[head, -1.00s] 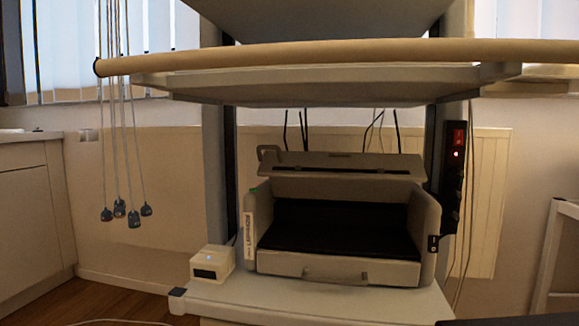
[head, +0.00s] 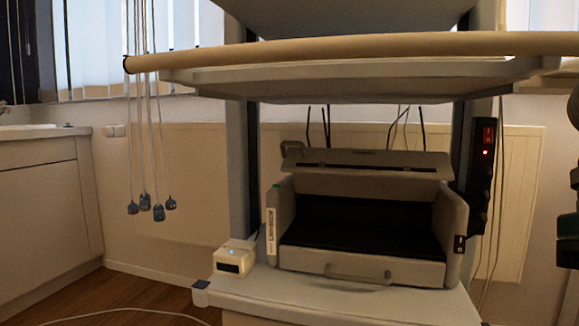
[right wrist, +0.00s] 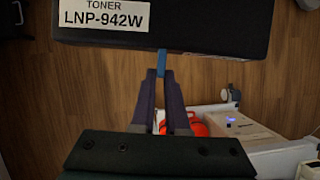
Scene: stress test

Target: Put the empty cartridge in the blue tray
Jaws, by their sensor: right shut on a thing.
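A black cartridge (right wrist: 210,30) with a white label reading TONER LNP-942W spans the top of the right wrist view. A small blue tab (right wrist: 162,62) sticks out from its near edge. My right gripper (right wrist: 161,72) is shut on this tab, with the cartridge beyond the fingertips. The cartridge's far side is cut off by the picture's edge. Whether it is empty cannot be told. No blue tray shows in either view. My left gripper is not in view.
An open printer (head: 365,271) stands on a white shelf (head: 330,303), a small white box (head: 235,257) beside it. An upper shelf with a long rounded bar (head: 350,45) overhangs it. Cords with weights (head: 146,203) hang at left. Below my gripper are wood floor (right wrist: 80,100) and a red thing (right wrist: 197,125).

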